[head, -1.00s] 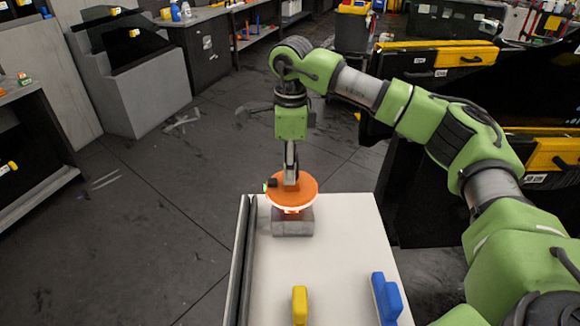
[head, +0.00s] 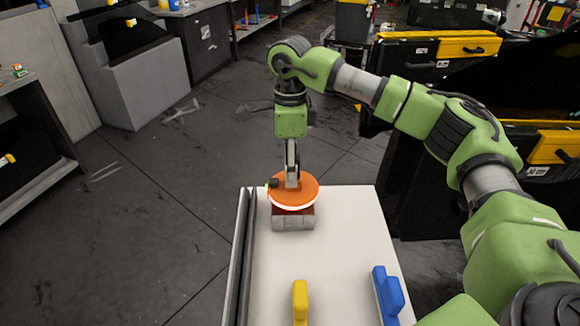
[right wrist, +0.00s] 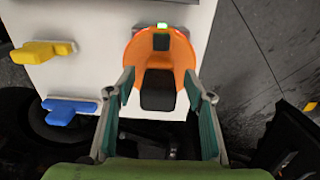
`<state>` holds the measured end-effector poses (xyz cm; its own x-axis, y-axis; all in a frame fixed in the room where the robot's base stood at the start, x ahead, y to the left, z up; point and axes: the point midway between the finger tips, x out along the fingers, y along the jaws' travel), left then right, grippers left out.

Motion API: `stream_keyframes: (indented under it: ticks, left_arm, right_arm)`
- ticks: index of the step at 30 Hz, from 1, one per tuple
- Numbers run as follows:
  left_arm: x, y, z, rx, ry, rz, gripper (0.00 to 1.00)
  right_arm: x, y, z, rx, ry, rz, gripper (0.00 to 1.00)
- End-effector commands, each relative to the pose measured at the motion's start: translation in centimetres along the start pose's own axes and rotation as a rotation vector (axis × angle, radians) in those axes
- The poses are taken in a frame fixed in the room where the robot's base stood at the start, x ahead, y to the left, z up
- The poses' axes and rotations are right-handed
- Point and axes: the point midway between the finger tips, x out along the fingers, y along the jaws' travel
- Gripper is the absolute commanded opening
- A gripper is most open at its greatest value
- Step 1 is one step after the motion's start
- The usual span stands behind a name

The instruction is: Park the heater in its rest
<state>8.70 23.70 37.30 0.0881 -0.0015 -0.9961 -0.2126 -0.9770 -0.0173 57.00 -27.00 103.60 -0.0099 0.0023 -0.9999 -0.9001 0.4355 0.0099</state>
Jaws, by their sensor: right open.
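The heater is an orange disc (head: 307,191) with a glowing rim and a dark handle. It sits over a grey block-like rest (head: 293,223) at the far end of the white table top, and a red glow falls on the block. Whether the disc fully touches the block is hard to tell. My right gripper (head: 291,181) is above the disc. In the right wrist view, its fingers (right wrist: 158,84) are open on both sides of the black handle (right wrist: 158,93) on the orange disc (right wrist: 137,55). My left gripper is not in view.
A yellow tool (head: 300,300) and a blue tool (head: 387,293) lie at the near part of the white table top (head: 340,240). Dark rails run along its left edge (head: 245,260). The middle of the top is clear. Black cases with yellow drawers (head: 465,46) stand behind my right arm.

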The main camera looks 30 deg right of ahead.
Motion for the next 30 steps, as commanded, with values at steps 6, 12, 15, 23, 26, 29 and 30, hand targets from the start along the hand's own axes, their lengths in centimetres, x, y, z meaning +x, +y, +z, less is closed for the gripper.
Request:
stream_keyframes:
  ticks: [6,12,15,23,26,29,30]
  left_arm:
    - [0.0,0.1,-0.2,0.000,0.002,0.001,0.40]
    - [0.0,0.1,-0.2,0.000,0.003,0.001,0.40]
    - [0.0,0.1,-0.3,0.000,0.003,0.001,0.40]
    - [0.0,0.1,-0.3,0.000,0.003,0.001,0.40]
    - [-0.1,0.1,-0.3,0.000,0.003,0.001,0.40]
    - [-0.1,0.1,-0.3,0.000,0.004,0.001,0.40]
    - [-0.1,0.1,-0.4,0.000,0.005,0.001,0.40]
  right_arm:
    - [-4.0,-0.1,0.2,0.000,-0.005,-0.004,0.48]
    - [-8.2,-0.1,0.2,-0.001,-0.003,-0.002,0.48]
    - [-9.8,-0.1,0.2,-0.002,-0.002,-0.001,0.48]
    - [-11.4,-0.1,0.1,-0.001,-0.001,0.001,0.48]
    - [-11.5,-0.1,0.1,-0.002,-0.001,0.002,0.48]
    - [-11.5,-0.1,0.1,-0.002,-0.001,0.001,0.48]
    - [-11.5,-0.1,0.1,-0.002,-0.001,0.001,0.48]
